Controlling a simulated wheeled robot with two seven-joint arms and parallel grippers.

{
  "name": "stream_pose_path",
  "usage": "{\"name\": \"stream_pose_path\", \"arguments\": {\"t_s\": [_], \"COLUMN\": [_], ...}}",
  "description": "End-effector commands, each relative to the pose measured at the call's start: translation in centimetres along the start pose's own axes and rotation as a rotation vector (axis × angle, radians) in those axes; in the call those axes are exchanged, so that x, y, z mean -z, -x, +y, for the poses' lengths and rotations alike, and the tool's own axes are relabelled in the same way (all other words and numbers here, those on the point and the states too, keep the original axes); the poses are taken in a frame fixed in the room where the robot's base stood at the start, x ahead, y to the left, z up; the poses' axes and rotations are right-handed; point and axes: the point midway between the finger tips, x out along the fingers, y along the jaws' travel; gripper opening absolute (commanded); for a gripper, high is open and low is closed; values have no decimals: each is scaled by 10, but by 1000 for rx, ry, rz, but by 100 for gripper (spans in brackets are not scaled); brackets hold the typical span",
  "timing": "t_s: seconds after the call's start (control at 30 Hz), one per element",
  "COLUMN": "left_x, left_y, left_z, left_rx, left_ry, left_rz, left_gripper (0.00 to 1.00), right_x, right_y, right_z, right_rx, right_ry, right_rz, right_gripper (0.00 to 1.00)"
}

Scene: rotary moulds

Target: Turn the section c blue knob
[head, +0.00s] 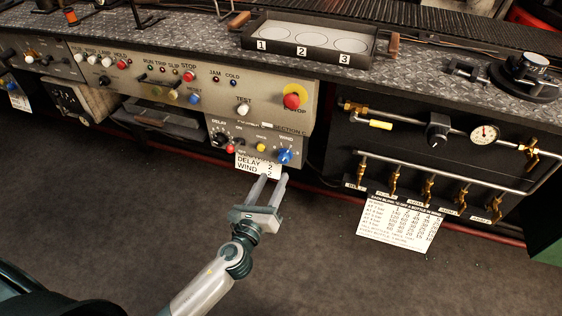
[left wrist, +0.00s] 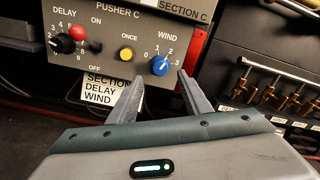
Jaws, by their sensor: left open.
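The blue knob (head: 285,156) is the WIND knob on the Section C pusher panel (head: 262,137), at its right end. In the left wrist view the blue knob (left wrist: 160,65) has a number scale around it and a pale pointer mark. My left gripper (head: 274,177) is open and empty, just below the panel in the head view. In the left wrist view its fingers (left wrist: 160,90) are spread, one to either side below the knob, apart from it. My right gripper is not in view.
Beside the blue knob are a yellow ONCE button (left wrist: 126,54), a red button (left wrist: 77,33) and a black DELAY knob (left wrist: 64,44). A white card (head: 258,164) hangs under the panel. Brass valves and pipes (head: 428,185) stand to the right. The floor below is clear.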

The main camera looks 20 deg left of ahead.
Motion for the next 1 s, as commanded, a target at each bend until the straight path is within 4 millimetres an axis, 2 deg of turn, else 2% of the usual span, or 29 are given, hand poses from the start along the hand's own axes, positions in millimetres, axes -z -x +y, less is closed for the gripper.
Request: {"name": "stream_pose_path", "arguments": {"t_s": [0.2,0.5,0.93,1.0], "left_x": [0,0,0,0], "left_y": [-40,-74,-80,-80], "left_z": [0,0,0,0], "left_rx": [0,0,0,0], "left_ry": [0,1,1,1], "left_rz": [-1,0,1,1], "left_gripper": [44,44,44,28], "right_x": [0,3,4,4], "right_y": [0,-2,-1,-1], "right_z": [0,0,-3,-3], "right_rx": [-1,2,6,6], "right_ry": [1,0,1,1], "right_rz": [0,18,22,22], "right_gripper": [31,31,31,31]}}
